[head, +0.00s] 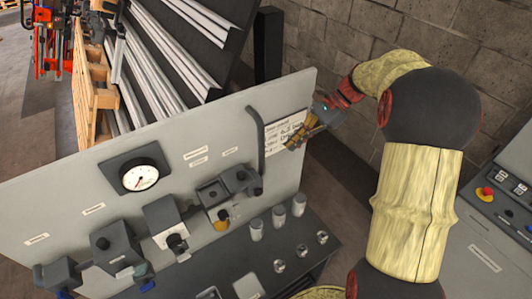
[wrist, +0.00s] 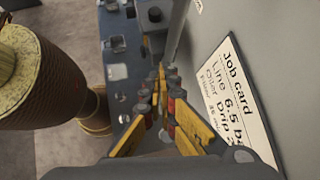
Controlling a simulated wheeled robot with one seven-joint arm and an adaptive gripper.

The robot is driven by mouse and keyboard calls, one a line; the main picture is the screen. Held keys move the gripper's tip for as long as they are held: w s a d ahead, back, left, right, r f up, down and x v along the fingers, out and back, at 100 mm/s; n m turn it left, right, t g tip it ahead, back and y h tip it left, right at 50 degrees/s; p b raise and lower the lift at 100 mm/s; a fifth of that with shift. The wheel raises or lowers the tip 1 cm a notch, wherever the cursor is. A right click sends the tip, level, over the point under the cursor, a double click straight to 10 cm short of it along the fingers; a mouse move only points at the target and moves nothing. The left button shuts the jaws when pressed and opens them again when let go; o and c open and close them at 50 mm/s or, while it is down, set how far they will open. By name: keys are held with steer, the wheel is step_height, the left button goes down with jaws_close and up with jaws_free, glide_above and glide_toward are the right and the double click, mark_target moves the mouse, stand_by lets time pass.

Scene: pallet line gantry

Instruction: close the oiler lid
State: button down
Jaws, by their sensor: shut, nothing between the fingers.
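The oiler appears to be the dark grey block (head: 212,192) with an amber bowl (head: 222,222) below it, low on the grey panel. The dark part on its top right (head: 238,178) may be its lid; I cannot tell how far it stands open. My gripper (head: 292,143) is up and to the right of it, in front of the job card, apart from the oiler. In the wrist view its yellow fingers (wrist: 160,88) are shut and empty, pointing towards dark fittings on the panel that are too small to identify.
A grey bent pipe or handle (head: 260,145) stands between my gripper and the oiler. A pressure gauge (head: 139,177) and other grey units (head: 116,247) are further left. Several small cylinders (head: 279,217) stand on the dark shelf below. The job card (head: 287,132) is on the panel.

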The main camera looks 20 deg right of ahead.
steer(key=s+a+r+m, duration=0.1)
steer(key=s, duration=0.1)
steer(key=p, duration=0.2)
glide_toward(233, 188)
steer(key=w+d+f, duration=0.2)
steer(key=d+f, duration=0.1)
steer(key=f, duration=0.2)
steer(key=shift+w+a, duration=0.3)
steer(key=shift+a, duration=0.1)
steer(key=shift+a, duration=0.1)
steer(key=a, duration=0.3)
steer(key=s+a, duration=0.1)
steer(key=a, duration=0.2)
steer(key=s+a, duration=0.1)
steer(key=a, duration=0.2)
steer(key=shift+r+p, duration=0.1)
steer(key=shift+p, duration=0.25)
steer(key=shift+d, duration=0.2)
